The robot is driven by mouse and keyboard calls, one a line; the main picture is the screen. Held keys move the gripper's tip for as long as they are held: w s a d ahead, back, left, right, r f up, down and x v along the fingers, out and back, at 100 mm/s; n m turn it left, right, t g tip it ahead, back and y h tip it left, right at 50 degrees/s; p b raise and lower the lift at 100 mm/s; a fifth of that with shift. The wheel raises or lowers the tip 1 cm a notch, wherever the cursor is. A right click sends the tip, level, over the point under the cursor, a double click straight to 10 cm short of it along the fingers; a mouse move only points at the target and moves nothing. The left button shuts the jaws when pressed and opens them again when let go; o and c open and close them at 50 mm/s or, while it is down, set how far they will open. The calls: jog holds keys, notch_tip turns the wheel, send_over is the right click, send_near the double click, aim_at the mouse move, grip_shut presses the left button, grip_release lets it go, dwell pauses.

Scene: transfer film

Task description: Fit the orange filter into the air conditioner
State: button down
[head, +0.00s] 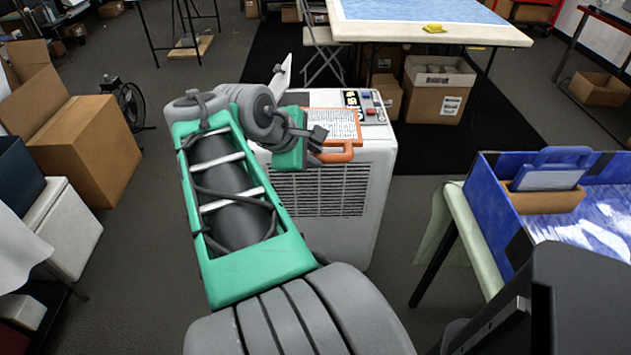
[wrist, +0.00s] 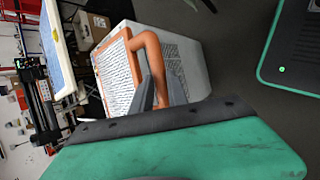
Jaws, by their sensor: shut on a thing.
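The orange filter (head: 345,125) has an orange frame, a pale striped mesh and a thick orange handle (head: 338,156). It shows at the top of the white air conditioner (head: 375,170), near its control panel (head: 375,107). I cannot tell whether it is in a slot or just over the top. My gripper (head: 318,142) is shut on the filter's handle. In the wrist view, the grey fingers (wrist: 158,92) are at the handle, with the filter's mesh (wrist: 117,75) to the left and the air conditioner (wrist: 200,65) behind. My arm hides the unit's left part.
A table with a blue top (head: 420,12) stands behind, with cardboard boxes (head: 435,95) under it. A blue bin (head: 500,215) on a stand is at the right. An open cardboard box (head: 85,150) is at the left. Grey floor (head: 420,215) lies clear right of the unit.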

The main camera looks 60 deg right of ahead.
jog(key=shift+d+f, duration=0.1)
jog(key=shift+f, duration=0.05)
jog(key=w+d+f+b, duration=0.1)
jog(key=w+d+f, duration=0.2)
jog(key=d+f, duration=0.3)
jog(key=w+d+f+b, duration=0.2)
jog(key=w+d+f, duration=0.1)
jog(key=d+f, duration=0.3)
jog(key=shift+w+f, duration=0.3)
jog(key=shift+f, duration=0.1)
jog(key=c, duration=1.3)
grip_release()
jog(key=shift+f, duration=0.15)
